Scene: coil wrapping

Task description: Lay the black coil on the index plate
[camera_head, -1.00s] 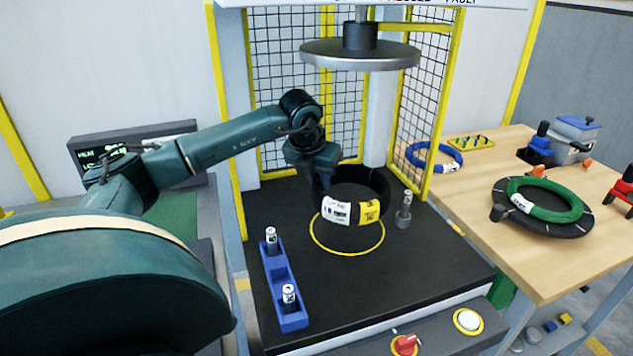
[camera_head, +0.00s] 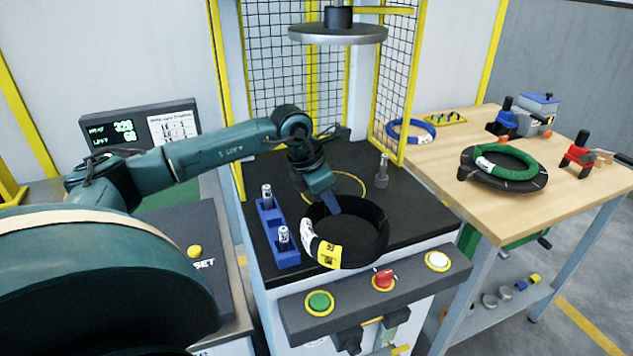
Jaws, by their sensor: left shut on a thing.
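The black coil (camera_head: 370,245) is a thick dark ring with a white and yellow label on its near left side. My left gripper (camera_head: 327,204) is shut on its rim and holds it over the front edge of the black press bed; the fingertips are partly hidden by the coil. A dark round plate (camera_head: 528,184), which looks like the index plate, sits on the wooden table at the right. A green coil (camera_head: 508,163) with a white label lies on it. My right gripper is not in view.
A blue holder (camera_head: 273,237) with two small cylinders stands left of the coil. A press disc (camera_head: 338,34) hangs above the bed. A button panel (camera_head: 340,300) lies in front. A blue coil (camera_head: 410,131) and hand tools sit on the wooden table (camera_head: 452,180).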

